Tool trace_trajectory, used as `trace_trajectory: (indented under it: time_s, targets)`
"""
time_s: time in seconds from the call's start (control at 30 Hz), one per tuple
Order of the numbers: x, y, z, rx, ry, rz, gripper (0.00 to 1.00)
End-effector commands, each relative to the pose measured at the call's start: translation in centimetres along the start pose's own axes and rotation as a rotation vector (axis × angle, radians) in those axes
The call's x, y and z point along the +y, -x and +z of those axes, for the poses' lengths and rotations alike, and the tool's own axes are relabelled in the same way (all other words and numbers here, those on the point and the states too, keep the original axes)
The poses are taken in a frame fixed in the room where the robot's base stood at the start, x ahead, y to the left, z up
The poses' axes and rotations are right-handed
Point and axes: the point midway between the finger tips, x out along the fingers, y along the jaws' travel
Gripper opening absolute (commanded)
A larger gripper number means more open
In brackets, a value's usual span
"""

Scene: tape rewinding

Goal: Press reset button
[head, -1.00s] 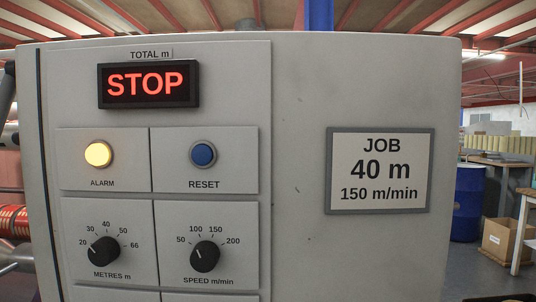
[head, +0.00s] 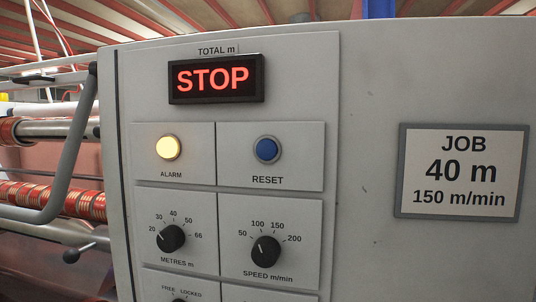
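The blue round reset button (head: 267,149) with a metal ring sits on the right panel of the control cabinet (head: 365,230), above the label RESET. To its left the alarm lamp (head: 167,148) glows yellow. Above them the total display (head: 215,78) reads STOP in red. Below are two black knobs: the metres knob (head: 171,238) points near 20, and the speed knob (head: 265,251) points a little past 50, short of 100. My gripper is not in view.
A job sign (head: 464,172) on the cabinet reads 40 m, 150 m/min. Left of the cabinet are a grey bent tube (head: 78,150) and machine rollers with red tape rolls (head: 55,198). Another knob marked FREE and LOCKED is partly cut off at the bottom.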

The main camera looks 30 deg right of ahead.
Motion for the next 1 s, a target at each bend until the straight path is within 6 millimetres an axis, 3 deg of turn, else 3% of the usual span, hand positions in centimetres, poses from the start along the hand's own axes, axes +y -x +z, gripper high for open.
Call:
trace_trajectory:
  time_s: [0.47,1.0]
  targets:
    - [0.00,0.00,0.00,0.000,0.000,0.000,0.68]
    - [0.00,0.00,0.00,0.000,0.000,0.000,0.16]
